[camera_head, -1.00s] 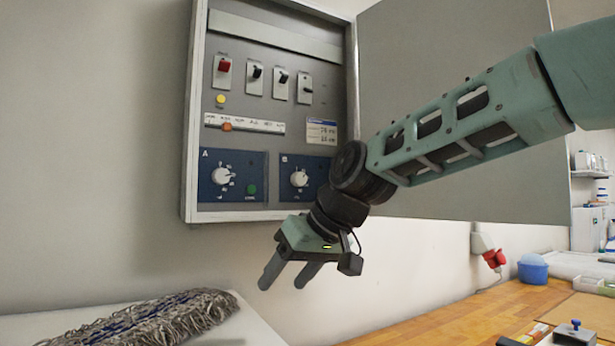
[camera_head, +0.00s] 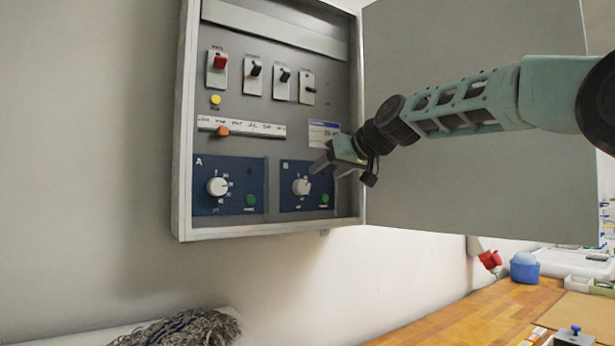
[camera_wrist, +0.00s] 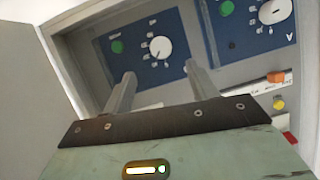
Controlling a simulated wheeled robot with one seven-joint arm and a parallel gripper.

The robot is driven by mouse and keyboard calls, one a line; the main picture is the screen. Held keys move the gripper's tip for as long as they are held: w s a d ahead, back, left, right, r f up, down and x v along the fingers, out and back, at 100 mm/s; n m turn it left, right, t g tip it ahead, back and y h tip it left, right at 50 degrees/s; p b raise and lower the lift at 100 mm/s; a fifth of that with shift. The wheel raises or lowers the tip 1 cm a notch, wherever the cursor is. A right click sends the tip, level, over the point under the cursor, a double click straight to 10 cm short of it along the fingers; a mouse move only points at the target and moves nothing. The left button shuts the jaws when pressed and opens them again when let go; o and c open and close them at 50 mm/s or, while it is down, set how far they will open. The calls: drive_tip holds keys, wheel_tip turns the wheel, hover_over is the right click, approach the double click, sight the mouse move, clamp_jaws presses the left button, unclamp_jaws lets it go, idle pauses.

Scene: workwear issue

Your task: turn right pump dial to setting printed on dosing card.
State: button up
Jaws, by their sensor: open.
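The right pump dial (camera_head: 301,186) is a white knob on the blue panel marked B (camera_head: 292,204), at the lower right inside the cabinet. The wrist view shows the same dial (camera_wrist: 160,47) upside down, beyond and between my fingers. My gripper (camera_head: 322,166) is open and empty, up and to the right of the dial and apart from it. In the wrist view, my gripper's fingers (camera_wrist: 160,82) point toward the panel. The dosing card (camera_head: 322,128) is a small white card with a blue top edge above panel B, partly covered by my gripper; its print is too small to read.
The left dial (camera_head: 217,187) sits on panel A. Several switches (camera_head: 254,68), a yellow button (camera_head: 215,99) and an orange slider (camera_head: 222,131) are above. The open cabinet door (camera_head: 480,170) stands right, behind my arm. A grey mop head (camera_head: 185,330) lies below left.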

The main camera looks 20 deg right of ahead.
sight(305, 186)
drive_tip(key=p+x, duration=0.3)
drive_tip(key=x, duration=0.5)
drive_tip(key=shift+w+a+f+p, duration=0.1)
drive_tip(key=shift+w+a+p, duration=0.15)
drive_tip(key=shift+w+p, duration=0.1)
drive_tip(key=shift+w+a+f, duration=0.1)
drive_tip(key=shift+w+f, duration=0.15)
drive_tip(key=shift+w, duration=0.05)
drive_tip(key=c, duration=1)
